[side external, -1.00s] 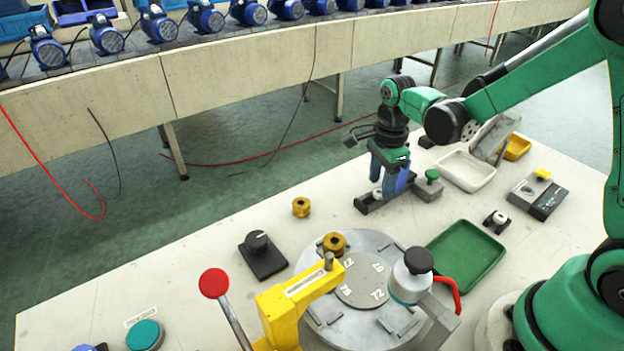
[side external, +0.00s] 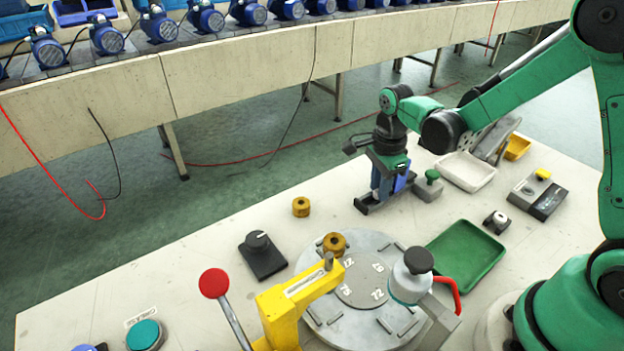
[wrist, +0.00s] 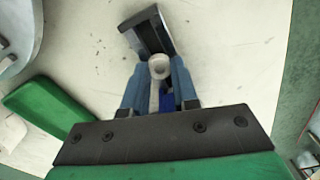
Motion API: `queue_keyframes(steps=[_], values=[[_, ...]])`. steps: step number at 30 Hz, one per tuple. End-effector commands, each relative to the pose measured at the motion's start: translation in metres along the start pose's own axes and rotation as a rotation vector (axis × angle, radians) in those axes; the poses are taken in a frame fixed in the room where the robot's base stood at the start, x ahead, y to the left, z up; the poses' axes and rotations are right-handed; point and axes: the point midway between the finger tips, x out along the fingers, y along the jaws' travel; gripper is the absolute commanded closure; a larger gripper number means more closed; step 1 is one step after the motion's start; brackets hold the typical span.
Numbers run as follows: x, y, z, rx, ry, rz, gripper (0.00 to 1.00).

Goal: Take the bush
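A small pale ring, which looks like the bush (wrist: 159,66), shows in the wrist view between the tips of my two blue fingers. It sits at the near end of a dark grey channel-shaped holder (wrist: 148,32). The holder (side external: 363,206) also shows in the side view, where the bush is hidden. My gripper (side external: 385,190) points down over the holder, its fingers low and partly hidden. In the wrist view my gripper (wrist: 159,75) has its fingers apart on either side of the ring, very close to it. I cannot tell whether they press on it.
A grey block with a green knob (side external: 430,186) stands close to the right of my gripper. Two brass bushes stand nearer: one on the table (side external: 301,207), one by the round fixture (side external: 335,244). A green tray (side external: 467,256) and a white tray (side external: 465,171) lie to the right.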

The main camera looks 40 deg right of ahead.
Motion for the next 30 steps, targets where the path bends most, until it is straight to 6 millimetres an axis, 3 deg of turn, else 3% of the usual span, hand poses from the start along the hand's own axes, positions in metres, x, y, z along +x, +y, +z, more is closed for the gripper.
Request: queue_keyframes(steps=[30], values=[[-0.012, 0.000, 0.000, 0.000, 0.000, 0.001, 1.00]])
